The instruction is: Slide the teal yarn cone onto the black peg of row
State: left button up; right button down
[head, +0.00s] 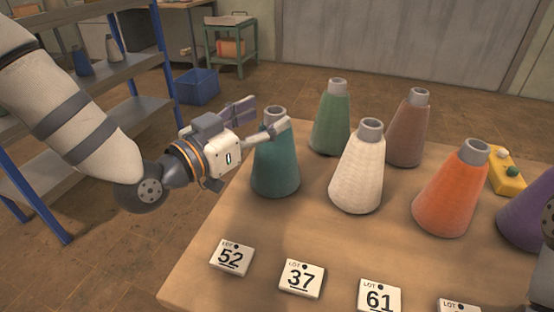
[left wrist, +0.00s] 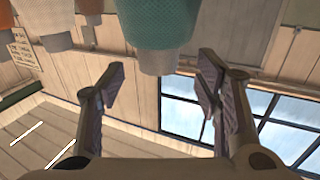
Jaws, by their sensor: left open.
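The teal yarn cone (head: 275,170) stands upright at the left end of the wooden table, its grey tube tip on top. My left gripper (head: 262,118) is open at the height of the cone's top. One finger passes in front of the neck and the other shows to its left, behind. In the left wrist view the teal cone (left wrist: 158,22) appears inverted, its tip between the spread fingers of my left gripper (left wrist: 158,82). I cannot tell whether a finger touches it. No black peg shows in either view. My right gripper is not in view.
White (head: 357,175), green (head: 330,128), brown (head: 406,135), orange (head: 450,195) and purple (head: 525,220) cones stand nearby on the table (head: 215,288). Lot cards, including 52 (head: 232,258), lie along the front. A blue-framed shelf (head: 140,110) stands at left.

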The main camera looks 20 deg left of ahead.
pick_arm(q)
jog(key=x, duration=0.3)
jog(key=shift+w+d+f, duration=0.15)
jog(key=shift+w+d, duration=0.1)
jog(key=shift+w, duration=0.05)
grip_shut()
jog(key=shift+r, duration=0.25)
